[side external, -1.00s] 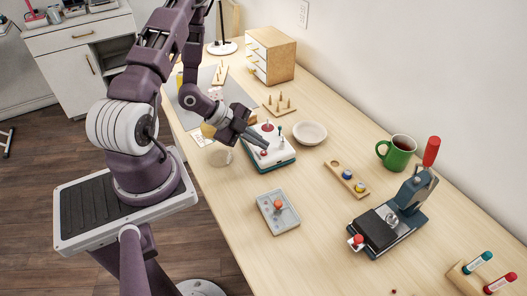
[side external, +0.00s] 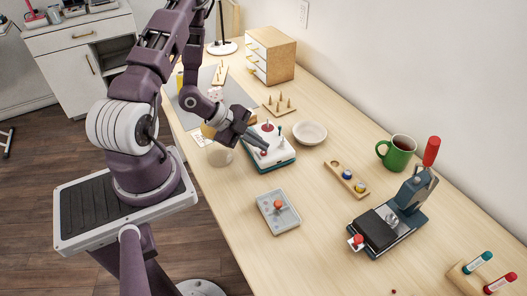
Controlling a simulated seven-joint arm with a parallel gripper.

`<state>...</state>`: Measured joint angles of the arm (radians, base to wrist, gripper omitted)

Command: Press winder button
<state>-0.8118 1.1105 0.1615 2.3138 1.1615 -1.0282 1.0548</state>
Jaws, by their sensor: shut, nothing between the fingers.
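The bobbin winder (side external: 283,158) is a white-topped box with a dark teal base, standing in the middle of the table. A red knob (side external: 267,127) and a small dark green-topped post show on its top. My gripper (side external: 262,148) is shut and empty. Its dark fingertips are over the left front part of the winder's top, pointing down to the right. A small red spot shows by the fingertips; the fingers hide part of it. I cannot tell whether the fingertips touch it.
A grey box with an orange-red button (side external: 277,205) lies in front of the winder. A white bowl (side external: 310,133) is right of the winder, and a wooden bobbin tray (side external: 347,180) is farther right.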

